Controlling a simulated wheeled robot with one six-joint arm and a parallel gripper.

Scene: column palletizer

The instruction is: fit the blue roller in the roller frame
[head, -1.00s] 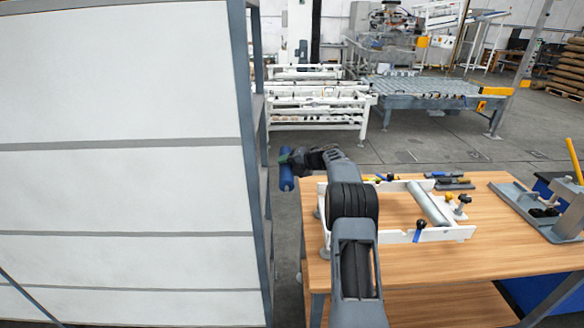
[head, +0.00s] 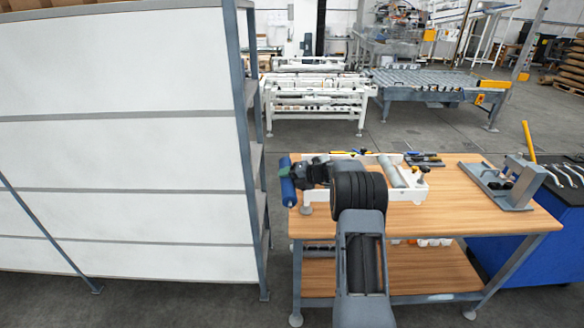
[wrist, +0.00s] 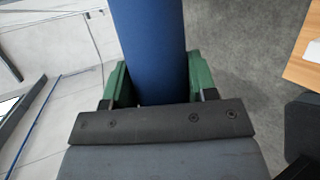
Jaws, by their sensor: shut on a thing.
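The blue roller (head: 287,182) is held upright, slightly tilted, just left of the wooden table's left edge. It also fills the upper middle of the wrist view (wrist: 151,45). My gripper (wrist: 153,82) is shut on the blue roller, with a green jaw against each side. In the head view my gripper (head: 296,172) is partly hidden by my arm. The white roller frame (head: 408,193) lies on the table to the right of my gripper. A grey roller (head: 391,171) sits in its right part. My arm hides much of the frame's middle and front.
The wooden table (head: 455,215) has clear room at its right front. A grey fixture (head: 505,185) stands at its right end, with tools (head: 424,160) at the back. A shelving rack with white panels (head: 120,150) stands close on the left.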

